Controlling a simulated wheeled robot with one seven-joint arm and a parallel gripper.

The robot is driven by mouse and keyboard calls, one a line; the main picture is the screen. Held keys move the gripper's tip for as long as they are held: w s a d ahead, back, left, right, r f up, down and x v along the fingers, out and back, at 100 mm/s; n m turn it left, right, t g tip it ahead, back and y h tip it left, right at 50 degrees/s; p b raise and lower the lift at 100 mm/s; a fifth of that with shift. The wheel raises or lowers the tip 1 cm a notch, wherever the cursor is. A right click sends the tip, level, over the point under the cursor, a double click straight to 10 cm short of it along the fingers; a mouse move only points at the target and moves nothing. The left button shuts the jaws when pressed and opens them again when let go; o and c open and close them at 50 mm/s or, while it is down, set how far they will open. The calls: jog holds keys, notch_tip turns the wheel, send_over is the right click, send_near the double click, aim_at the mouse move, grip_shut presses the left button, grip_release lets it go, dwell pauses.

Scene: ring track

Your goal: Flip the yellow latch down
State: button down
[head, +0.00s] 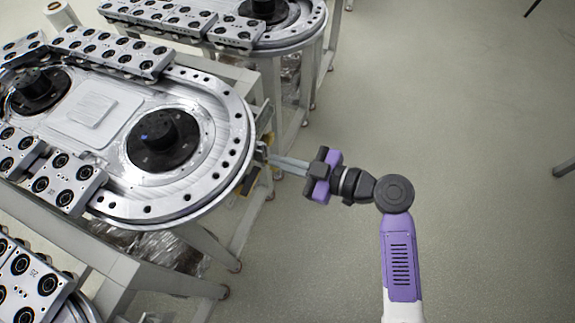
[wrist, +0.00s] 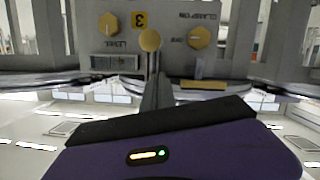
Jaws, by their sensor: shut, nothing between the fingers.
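My gripper (head: 270,157) is shut and empty, its fingers reaching left to the rounded end of the nearest track table. In the wrist view, which looks upside down, the closed fingers (wrist: 156,90) point at a grey panel (wrist: 170,66). A round yellow knob (wrist: 150,40) appears straight beyond the fingertips; whether they touch it I cannot tell. A flat yellow bar (wrist: 203,85) lies to the right of the fingers, below a small grey block. I cannot tell for sure which yellow part is the latch. In the head view the panel is mostly hidden under the track rim.
The track (head: 160,213) bears several carrier blocks (head: 66,183). Metal legs stand below it. The floor (head: 480,150) to the right is clear.

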jog(key=b+v, duration=0.1)
jog(key=v, duration=0.9)
jog(key=shift+r+b, duration=0.35)
jog(key=shift+r, duration=0.1)
